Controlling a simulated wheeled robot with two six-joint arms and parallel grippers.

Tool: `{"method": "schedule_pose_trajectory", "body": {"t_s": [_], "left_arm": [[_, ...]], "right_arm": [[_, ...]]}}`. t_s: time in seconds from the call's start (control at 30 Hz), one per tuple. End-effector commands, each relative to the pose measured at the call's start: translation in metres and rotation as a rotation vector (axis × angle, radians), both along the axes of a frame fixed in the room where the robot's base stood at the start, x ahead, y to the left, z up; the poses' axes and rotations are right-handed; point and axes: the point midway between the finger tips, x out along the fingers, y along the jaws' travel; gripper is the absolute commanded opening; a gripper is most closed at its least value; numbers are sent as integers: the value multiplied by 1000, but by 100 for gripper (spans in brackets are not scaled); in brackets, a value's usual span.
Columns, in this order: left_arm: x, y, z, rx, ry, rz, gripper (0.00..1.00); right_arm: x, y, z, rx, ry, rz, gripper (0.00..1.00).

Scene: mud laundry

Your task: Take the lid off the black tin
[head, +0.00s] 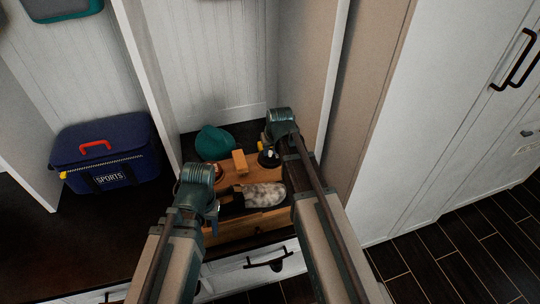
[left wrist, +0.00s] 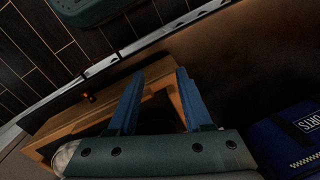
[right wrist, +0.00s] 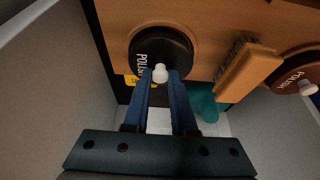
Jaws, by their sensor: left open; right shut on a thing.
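The black tin's round black lid (right wrist: 160,48), marked POLISH, has a pale knob at its near edge in the right wrist view. My right gripper (right wrist: 161,76) is shut on that knob. The black tin (head: 268,159) is by the right gripper in the head view, partly hidden by it. A yellow patch shows beside the lid; I cannot tell whether the lid is seated or raised. My left gripper (left wrist: 155,82) is open and empty, near the wooden box (left wrist: 65,125); in the head view it is at the left of the box (head: 250,225).
A fluffy grey-white item (head: 264,195) lies in front, a teal cloth-like item (head: 213,142) behind. A blue sports bag (head: 105,150) stands left. White partitions flank the spot.

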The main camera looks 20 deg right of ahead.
Motion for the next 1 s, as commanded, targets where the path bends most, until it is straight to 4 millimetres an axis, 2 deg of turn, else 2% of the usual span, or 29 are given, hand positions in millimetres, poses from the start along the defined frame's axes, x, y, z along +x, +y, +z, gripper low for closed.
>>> {"method": "schedule_pose_trajectory", "body": {"t_s": [0.17,0.37,0.57,0.9,1.0], "left_arm": [[0,0,1,0,0,0,50],[0,0,13,0,0,0,50],[0,0,37,0,0,0,50],[0,0,89,0,0,0,50],[0,0,98,0,0,0,50]], "right_arm": [[0,0,1,0,0,0,0],[0,0,13,0,0,0,0],[0,0,37,0,0,0,0],[0,0,89,0,0,0,0],[0,0,98,0,0,0,0]]}}
